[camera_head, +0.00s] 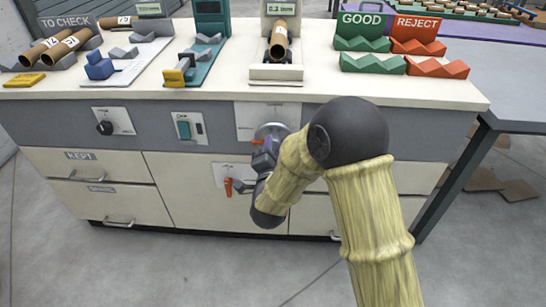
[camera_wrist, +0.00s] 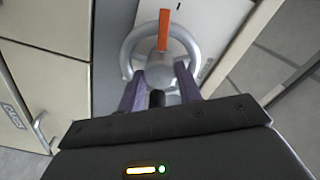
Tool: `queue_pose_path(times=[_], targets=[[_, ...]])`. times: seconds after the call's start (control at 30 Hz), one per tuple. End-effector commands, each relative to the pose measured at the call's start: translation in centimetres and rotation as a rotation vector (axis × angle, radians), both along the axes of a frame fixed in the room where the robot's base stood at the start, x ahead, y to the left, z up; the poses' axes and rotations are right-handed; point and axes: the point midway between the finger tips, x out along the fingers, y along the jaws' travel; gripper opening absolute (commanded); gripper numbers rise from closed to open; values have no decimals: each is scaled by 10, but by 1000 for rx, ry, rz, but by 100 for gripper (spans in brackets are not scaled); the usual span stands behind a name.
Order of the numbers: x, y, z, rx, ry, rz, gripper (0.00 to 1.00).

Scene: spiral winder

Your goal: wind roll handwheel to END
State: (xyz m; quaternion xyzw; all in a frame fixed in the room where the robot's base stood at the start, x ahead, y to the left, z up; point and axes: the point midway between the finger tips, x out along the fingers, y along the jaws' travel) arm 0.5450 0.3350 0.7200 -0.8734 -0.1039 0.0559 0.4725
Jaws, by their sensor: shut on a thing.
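The roll handwheel (camera_head: 270,130) is a silver ring on a white plate on the front of the bench, partly hidden by my gripper and arm. In the wrist view the handwheel (camera_wrist: 128,50) has a round grey hub and an orange bar at the top of its ring. My gripper (camera_head: 264,152) is at the wheel from the front. In the wrist view the purple fingers of my gripper (camera_wrist: 159,80) reach the wheel on both sides of the lower hub, with a dark knob between them. The END mark cannot be read.
A red lever (camera_head: 228,187) sits just below left of the wheel. A black knob (camera_head: 104,128) and a teal switch (camera_head: 184,129) are further left. Drawers with handles (camera_head: 86,178) lie below. A cardboard tube (camera_head: 279,40) rests in a cradle above on the bench top.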

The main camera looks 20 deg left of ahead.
Motion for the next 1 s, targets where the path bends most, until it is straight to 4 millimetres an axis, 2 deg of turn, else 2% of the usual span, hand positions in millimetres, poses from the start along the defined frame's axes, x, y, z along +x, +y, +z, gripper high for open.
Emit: queue_pose_path(times=[0.33, 0.87, 0.9, 1.0], targets=[[1, 0, 0, 192, 42, -1, 12], [1, 0, 1, 226, 52, -1, 12], [1, 0, 1, 226, 52, -1, 36], [1, 0, 1, 225, 53, -2, 56]])
